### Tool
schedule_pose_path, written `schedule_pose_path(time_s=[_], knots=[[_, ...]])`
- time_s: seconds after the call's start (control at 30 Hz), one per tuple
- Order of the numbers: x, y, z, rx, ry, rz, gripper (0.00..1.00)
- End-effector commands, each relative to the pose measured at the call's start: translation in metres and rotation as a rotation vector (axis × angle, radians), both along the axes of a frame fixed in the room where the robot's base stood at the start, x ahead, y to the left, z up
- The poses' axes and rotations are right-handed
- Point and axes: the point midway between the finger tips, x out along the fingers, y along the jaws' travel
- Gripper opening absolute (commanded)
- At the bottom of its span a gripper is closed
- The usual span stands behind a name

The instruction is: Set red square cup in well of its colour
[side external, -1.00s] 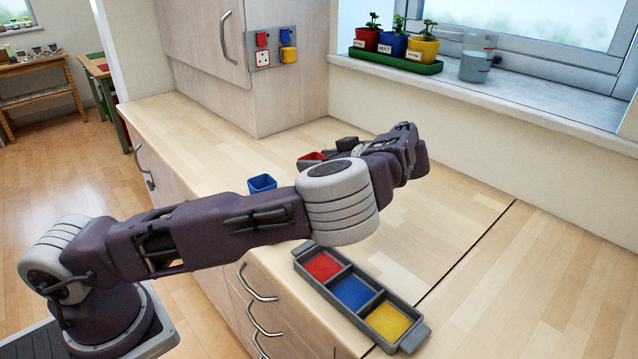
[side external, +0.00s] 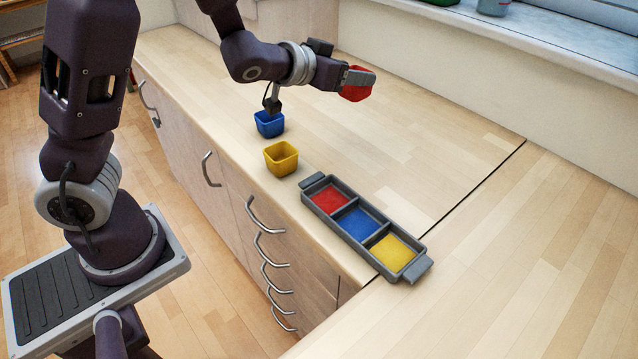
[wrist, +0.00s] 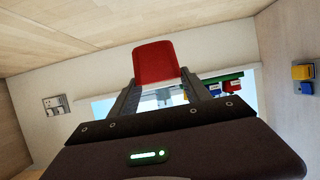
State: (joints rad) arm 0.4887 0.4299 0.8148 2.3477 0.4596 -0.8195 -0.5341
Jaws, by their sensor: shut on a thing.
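The red square cup (side external: 357,88) is held between the fingers of my gripper (side external: 349,77), above the counter and behind the tray in the side view. It looks tilted there. In the wrist view the red cup (wrist: 156,62) sits between the two fingertips, its inside hidden. The grey tray (side external: 352,238) lies near the counter's front edge with three square wells in a row: the red well (side external: 330,201) at the upper left, the blue well (side external: 357,223) in the middle, the yellow well (side external: 393,252) at the lower right. All three wells are empty.
A yellow cup (side external: 281,159) and a blue cup (side external: 269,124) stand on the counter (side external: 440,135), left of and behind the tray. The counter right of the tray is clear. The windowsill (side external: 560,45) and wall run along the back.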

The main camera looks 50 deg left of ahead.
Motion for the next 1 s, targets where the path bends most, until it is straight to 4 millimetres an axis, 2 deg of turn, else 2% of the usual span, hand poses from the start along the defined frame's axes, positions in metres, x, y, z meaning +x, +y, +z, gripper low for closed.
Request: schedule_pose_path(time_s=[0.07, 0.17, 0.3, 0.4, 0.53, 0.63, 0.77, 0.9, 1.0], knots=[[-0.005, -0.007, 0.004, 0.000, 0.001, -0.039, 0.04], [-0.014, -0.010, -0.008, -0.001, 0.006, -0.109, 0.04], [-0.043, -0.025, -0.038, -0.007, 0.005, -0.315, 0.04], [-0.071, -0.042, -0.050, -0.008, -0.003, -0.492, 0.04], [-0.109, -0.063, -0.047, -0.002, -0.012, -0.696, 0.04], [-0.130, -0.074, -0.042, 0.000, -0.011, -0.793, 0.04], [-0.139, -0.079, -0.062, -0.012, 0.000, -0.829, 0.04], [-0.138, -0.079, -0.091, -0.008, -0.001, -0.828, 0.04], [-0.138, -0.078, -0.104, -0.006, -0.004, -0.828, 0.04]])
